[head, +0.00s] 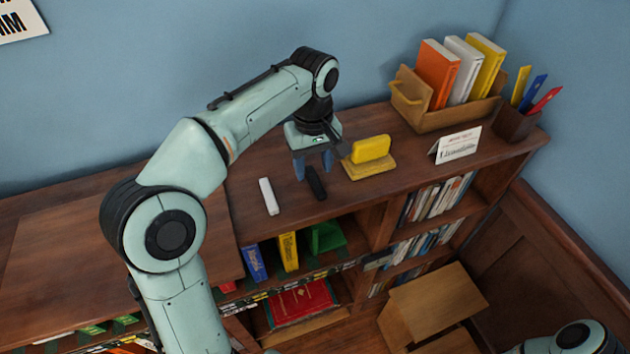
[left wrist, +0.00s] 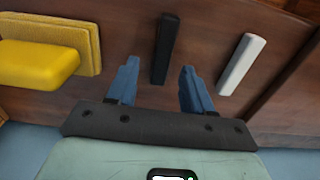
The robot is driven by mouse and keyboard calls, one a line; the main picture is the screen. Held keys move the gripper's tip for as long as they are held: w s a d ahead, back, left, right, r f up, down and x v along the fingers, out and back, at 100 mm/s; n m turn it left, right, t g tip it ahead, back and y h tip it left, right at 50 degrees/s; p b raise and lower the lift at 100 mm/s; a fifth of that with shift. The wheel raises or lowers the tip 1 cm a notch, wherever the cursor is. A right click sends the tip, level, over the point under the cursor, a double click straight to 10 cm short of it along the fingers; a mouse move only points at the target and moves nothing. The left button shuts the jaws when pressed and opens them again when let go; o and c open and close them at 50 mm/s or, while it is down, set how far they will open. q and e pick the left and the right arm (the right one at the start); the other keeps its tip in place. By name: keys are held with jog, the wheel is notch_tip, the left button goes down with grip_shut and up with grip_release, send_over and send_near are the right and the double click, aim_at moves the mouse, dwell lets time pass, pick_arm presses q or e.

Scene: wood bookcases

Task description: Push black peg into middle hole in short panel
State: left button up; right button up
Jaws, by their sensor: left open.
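The black peg (head: 316,184) lies on the wooden bookcase top, and it also shows in the left wrist view (left wrist: 165,45). My left gripper (head: 313,170) is open and empty above the bookcase top, fingers pointing down close to the peg. In the left wrist view the near end of the peg lies in line with the gap between the two blue fingertips (left wrist: 158,72). I cannot tell whether either finger touches it. I see no short panel with a middle hole that I can make out. My right gripper is out of view.
A white stick (head: 268,196) lies left of the peg. A yellow block on a yellow base (head: 370,157) stands to the right. Farther right are a small sign (head: 456,145), a wooden book box (head: 408,103) and a pen cup (head: 517,123). Shelves with books are below the front edge.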

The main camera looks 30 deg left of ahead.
pick_arm(q)
notch_tip(320, 180, down, 2)
jog(key=shift+s, duration=0.1)
jog(key=shift+c, duration=0.3)
grip_shut()
